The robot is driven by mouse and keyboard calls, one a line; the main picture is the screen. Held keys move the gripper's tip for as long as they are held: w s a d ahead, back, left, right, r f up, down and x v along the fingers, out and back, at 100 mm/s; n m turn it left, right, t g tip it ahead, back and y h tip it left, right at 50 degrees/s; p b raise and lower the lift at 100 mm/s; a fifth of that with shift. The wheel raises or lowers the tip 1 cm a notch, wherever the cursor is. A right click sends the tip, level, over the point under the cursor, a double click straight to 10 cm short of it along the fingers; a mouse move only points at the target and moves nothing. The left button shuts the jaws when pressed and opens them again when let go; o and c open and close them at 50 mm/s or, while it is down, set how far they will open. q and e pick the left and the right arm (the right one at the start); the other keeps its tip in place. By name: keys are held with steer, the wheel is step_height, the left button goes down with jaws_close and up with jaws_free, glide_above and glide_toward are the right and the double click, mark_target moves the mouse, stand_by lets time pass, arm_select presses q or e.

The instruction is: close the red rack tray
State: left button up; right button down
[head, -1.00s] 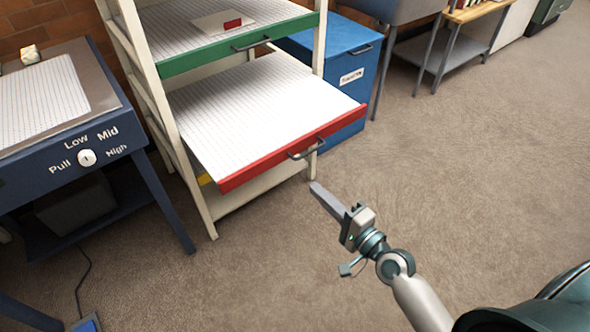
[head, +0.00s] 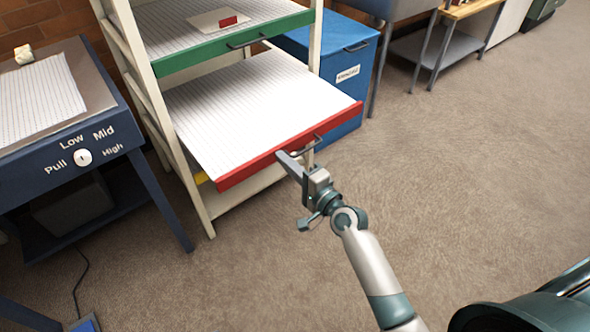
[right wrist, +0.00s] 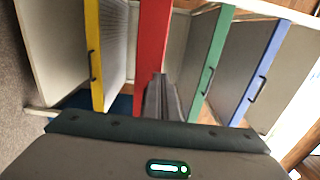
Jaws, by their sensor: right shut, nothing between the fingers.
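The red rack tray (head: 255,116) is pulled out of the cream rack, with white lined paper over its surface. Its red front (head: 240,174) carries a dark handle (head: 308,146). My right gripper (head: 280,156) is shut and empty, its fingertips at the red front just left of the handle. In the right wrist view the shut fingers (right wrist: 160,92) point at the red front (right wrist: 152,45). I cannot tell whether they touch it. My left gripper is not in view.
A green-fronted tray (head: 215,50) sits above in the rack, and a yellow-fronted one (head: 202,178) below. A blue box (head: 345,75) stands behind right. A dark blue table (head: 70,165) with a labelled knob is at left. Floor at right is clear.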

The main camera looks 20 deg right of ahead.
mark_target(234, 115)
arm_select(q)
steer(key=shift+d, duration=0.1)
arm_select(e)
steer(key=shift+w+a, duration=0.2)
steer(key=shift+w, duration=0.3)
